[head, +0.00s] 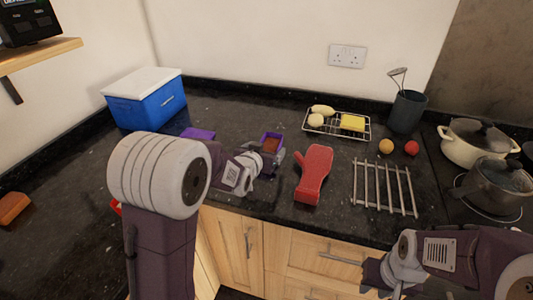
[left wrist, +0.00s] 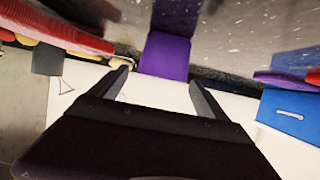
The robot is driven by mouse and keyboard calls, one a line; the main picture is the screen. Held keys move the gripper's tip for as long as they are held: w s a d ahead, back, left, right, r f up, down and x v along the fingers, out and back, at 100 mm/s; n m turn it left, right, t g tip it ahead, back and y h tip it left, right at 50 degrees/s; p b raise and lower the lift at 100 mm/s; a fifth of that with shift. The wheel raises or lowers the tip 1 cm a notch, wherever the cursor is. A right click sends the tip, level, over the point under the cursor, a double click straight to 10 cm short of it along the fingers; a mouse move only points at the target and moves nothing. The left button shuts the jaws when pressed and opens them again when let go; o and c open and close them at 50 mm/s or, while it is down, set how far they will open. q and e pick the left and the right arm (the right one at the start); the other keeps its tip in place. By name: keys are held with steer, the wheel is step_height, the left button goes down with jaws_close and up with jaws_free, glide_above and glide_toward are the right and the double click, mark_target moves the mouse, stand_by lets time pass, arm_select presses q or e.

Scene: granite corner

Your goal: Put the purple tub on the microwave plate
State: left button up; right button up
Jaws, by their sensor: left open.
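A purple tub (head: 272,138) with reddish-brown contents stands on the dark counter, just beyond my left gripper (head: 274,160). In the left wrist view, the purple tub (left wrist: 165,56) is ahead of and between the two spread fingers of my left gripper (left wrist: 158,82). The fingers are open, with nothing between the tips. A second purple object (head: 198,134) is partly hidden behind my left arm. My right gripper (head: 374,280) is low at the bottom right, its fingers not clear. No microwave plate can be made out.
A red oven mitt (head: 313,174) lies right of the tub, beside a metal rack (head: 384,187). A blue cooler with a white lid (head: 146,99) stands at back left. A wire tray of food (head: 337,124), a utensil pot (head: 407,111) and cooking pots (head: 478,142) are farther right.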

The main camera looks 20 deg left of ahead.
mark_target(274, 140)
arm_select(q)
steer(key=x, duration=0.6)
steer(key=shift+s+r, duration=0.15)
steer(key=shift+s, duration=0.1)
steer(key=c, duration=0.4)
jaws_close()
steer(key=shift+r, duration=0.15)
steer(key=shift+r, duration=0.3)
steer(key=r, duration=0.2)
steer(key=d+r+p, duration=0.1)
steer(key=r, duration=0.1)
steer(key=s+d+r+p, duration=0.1)
steer(key=d+r+p, duration=0.4)
steer(key=d, duration=0.5)
steer(key=shift+s+d+r, duration=0.25)
steer(key=shift+s+r, duration=0.1)
steer(key=shift+r, duration=0.2)
